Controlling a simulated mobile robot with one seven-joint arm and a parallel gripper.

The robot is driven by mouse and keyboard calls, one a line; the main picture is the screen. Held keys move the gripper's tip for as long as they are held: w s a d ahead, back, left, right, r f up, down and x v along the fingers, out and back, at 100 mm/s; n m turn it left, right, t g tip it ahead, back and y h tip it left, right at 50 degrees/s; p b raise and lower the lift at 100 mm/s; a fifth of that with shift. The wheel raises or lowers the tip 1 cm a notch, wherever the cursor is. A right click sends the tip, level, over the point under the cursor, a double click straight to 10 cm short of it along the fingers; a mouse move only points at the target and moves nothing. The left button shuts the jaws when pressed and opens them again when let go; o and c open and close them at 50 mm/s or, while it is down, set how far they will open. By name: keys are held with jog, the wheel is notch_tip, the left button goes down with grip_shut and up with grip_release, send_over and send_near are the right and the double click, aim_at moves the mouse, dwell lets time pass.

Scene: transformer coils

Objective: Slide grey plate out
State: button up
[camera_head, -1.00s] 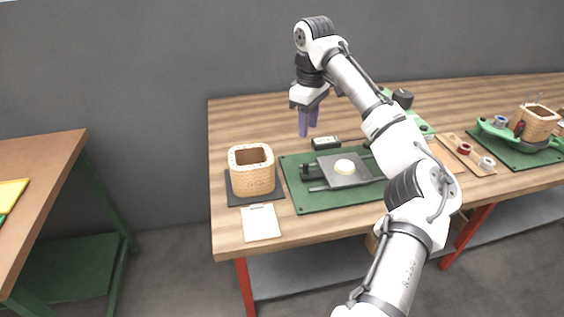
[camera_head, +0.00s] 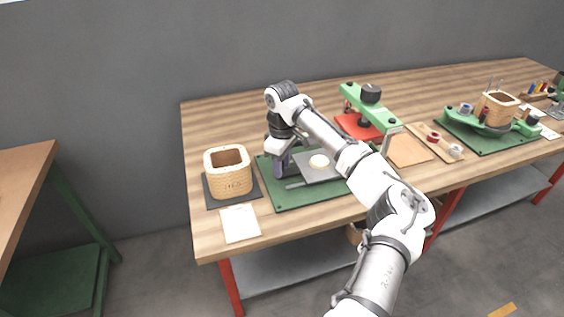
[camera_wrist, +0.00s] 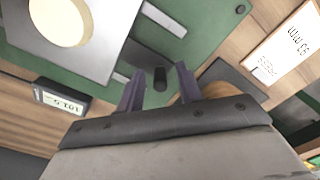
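The grey plate (camera_head: 316,175) lies on a green base board (camera_head: 300,197) and bears a round cream disc (camera_head: 319,161). In the wrist view the plate (camera_wrist: 108,52) is at upper left, with the disc (camera_wrist: 60,18) on it and light metal rails beside it. A small dark upright knob (camera_wrist: 160,79) stands near the plate's edge. My gripper (camera_head: 281,170) is low at the plate's left end. In the wrist view its two fingers (camera_wrist: 160,74) are apart, one on each side of the knob. I see gaps beside the knob; the finger depth is unclear.
A woven box (camera_head: 229,181) on a dark mat stands just left of the board, with a white card (camera_head: 240,223) in front. A small display box (camera_wrist: 62,97) lies close by. A green press frame (camera_head: 372,108) stands behind right. The table's back left is clear.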

jog(key=shift+c, duration=0.2)
grip_shut()
jog(key=a, duration=0.2)
jog(key=s+a+p, duration=0.1)
jog(key=a, duration=0.1)
jog(key=shift+s+a, duration=0.15)
jog(key=shift+o, duration=0.2)
grip_release()
